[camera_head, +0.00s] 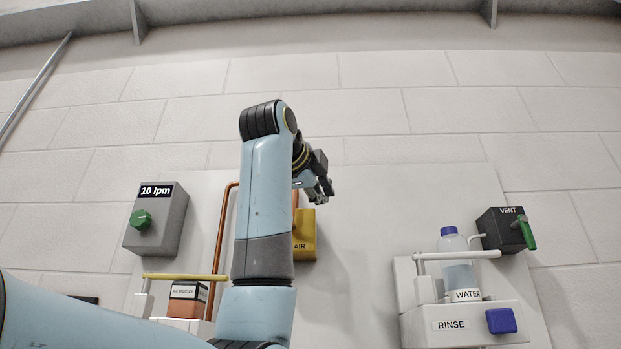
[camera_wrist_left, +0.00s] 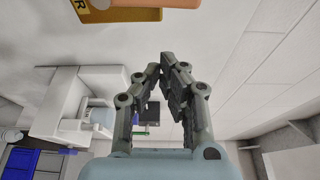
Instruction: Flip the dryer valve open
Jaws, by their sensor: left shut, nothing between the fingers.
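No part in view is labelled as a dryer. A yellow box marked AIR (camera_head: 304,240) is on the wall panel, partly hidden behind my left arm in the head view. Its yellow edge and an orange part beside it also show at the top of the left wrist view (camera_wrist_left: 83,12). No lever on it is clear to me. My left gripper (camera_head: 322,193) is above and slightly right of this box, shut and empty. Its fingertips close together in the left wrist view (camera_wrist_left: 163,66). My right gripper is not in view.
A grey box marked 10 lpm with a green knob (camera_head: 142,220) is at left. A copper pipe (camera_head: 221,250) runs beside my arm. At right are a RINSE box (camera_head: 465,325), a WATER bottle (camera_head: 459,270) and a VENT box with a green handle (camera_head: 528,233).

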